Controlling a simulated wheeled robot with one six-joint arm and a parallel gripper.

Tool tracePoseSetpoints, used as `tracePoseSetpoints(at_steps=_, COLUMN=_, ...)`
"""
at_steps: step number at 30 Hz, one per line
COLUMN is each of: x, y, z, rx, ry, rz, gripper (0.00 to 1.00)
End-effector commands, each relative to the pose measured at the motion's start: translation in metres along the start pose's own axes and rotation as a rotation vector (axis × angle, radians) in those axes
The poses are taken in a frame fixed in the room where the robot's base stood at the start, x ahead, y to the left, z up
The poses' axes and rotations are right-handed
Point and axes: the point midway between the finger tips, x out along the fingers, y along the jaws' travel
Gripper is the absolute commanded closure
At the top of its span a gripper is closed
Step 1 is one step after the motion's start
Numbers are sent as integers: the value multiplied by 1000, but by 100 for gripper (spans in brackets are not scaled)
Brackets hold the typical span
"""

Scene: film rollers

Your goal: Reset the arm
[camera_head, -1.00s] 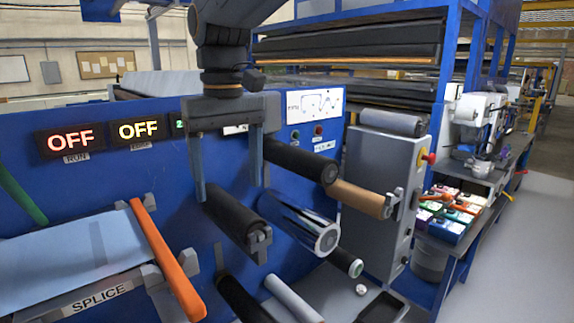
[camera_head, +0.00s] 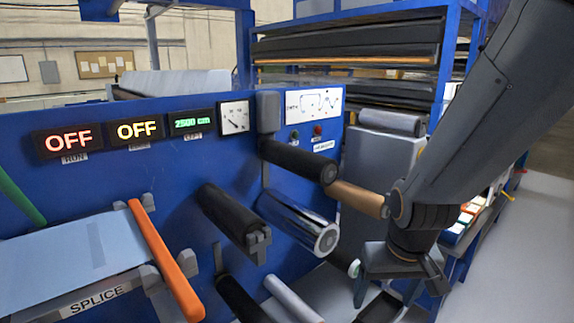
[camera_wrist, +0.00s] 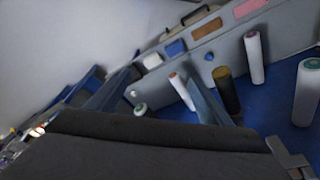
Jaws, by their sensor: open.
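My gripper (camera_head: 400,292) hangs low at the right in the head view, its fingers pointing down and spread apart with nothing between them. It is in front of the grey cabinet and right of the rollers, with my arm reaching down from the upper right. In the wrist view my two fingers (camera_wrist: 160,92) also show apart and empty, above the dark wrist body. My arm hides part of the cabinet and the bench behind it.
The blue machine panel (camera_head: 90,185) carries a black roller (camera_head: 232,215), a shiny chrome roller (camera_head: 298,222), a brown roller (camera_head: 357,198) and an orange bar (camera_head: 165,260). A splice table (camera_head: 60,262) stands at left. Grey floor (camera_head: 535,240) is clear at right.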

Motion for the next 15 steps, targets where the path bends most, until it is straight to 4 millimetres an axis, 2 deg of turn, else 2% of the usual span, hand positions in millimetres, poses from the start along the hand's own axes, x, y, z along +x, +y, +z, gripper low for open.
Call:
tracePoseSetpoints(at_steps=11, x=58, y=-1, z=8, rx=-2, ry=-43, rz=-1, gripper=26)
tracePoseSetpoints(at_steps=15, x=88, y=-2, z=12, rx=-2, ry=-67, rz=-2, gripper=26)
